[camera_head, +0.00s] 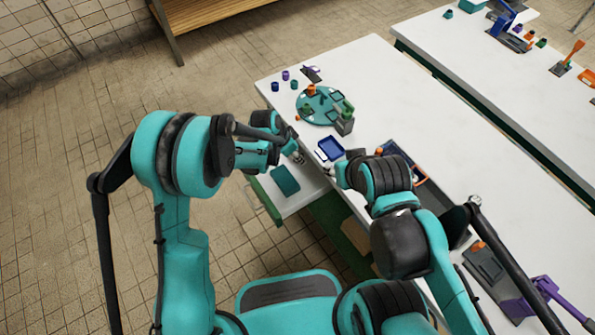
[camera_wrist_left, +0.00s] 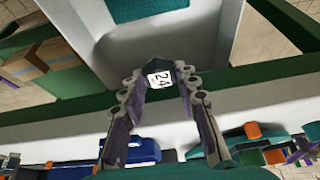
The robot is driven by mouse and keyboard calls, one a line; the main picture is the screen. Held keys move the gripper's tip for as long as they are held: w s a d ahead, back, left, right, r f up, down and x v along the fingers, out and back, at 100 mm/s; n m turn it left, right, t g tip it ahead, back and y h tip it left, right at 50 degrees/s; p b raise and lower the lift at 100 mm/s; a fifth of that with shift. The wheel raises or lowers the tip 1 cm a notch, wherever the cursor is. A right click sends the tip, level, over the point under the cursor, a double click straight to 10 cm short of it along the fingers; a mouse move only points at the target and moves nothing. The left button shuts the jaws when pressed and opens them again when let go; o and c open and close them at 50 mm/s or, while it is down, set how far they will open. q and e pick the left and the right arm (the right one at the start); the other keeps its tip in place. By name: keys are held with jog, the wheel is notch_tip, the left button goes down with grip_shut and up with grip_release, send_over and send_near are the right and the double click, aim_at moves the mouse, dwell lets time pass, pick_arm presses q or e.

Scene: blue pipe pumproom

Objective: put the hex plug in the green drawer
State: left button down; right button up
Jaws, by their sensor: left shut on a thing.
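The hex plug (camera_wrist_left: 180,66) is a small dark piece with a white face marked "24". My left gripper (camera_wrist_left: 161,78) is shut on it, with the plug between its fingertips. In the head view my left gripper (camera_head: 299,157) is small, near the table edge by the open drawer; the plug cannot be made out there. The green drawer (camera_head: 262,201) is pulled out from under the table, with a pale inside and a teal pad (camera_head: 285,180) in it. It also shows in the left wrist view (camera_wrist_left: 212,40). My right gripper (camera_head: 331,172) is by the table edge, its fingers unclear.
A blue tray (camera_head: 330,148) lies on the white table near both grippers. A round teal board (camera_head: 316,105) with several small parts stands behind it. A blue bin (camera_head: 402,160) is partly hidden by my right arm. Cardboard boxes (camera_wrist_left: 62,52) show beside the drawer.

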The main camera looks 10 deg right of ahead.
pick_arm(q)
notch_tip(320, 180, down, 10)
jog(key=b, duration=0.3)
jog(key=shift+r+b, duration=0.2)
jog(key=shift+b, duration=0.1)
jog(key=shift+w+d+f+b, duration=0.1)
jog(key=shift+d+f+b, duration=0.05)
jog(key=shift+f+b, duration=0.15)
jog(key=shift+r, duration=0.2)
jog(key=shift+f, duration=0.1)
jog(key=c, duration=1.1)
grip_release()
jog(key=shift+c, duration=0.2)
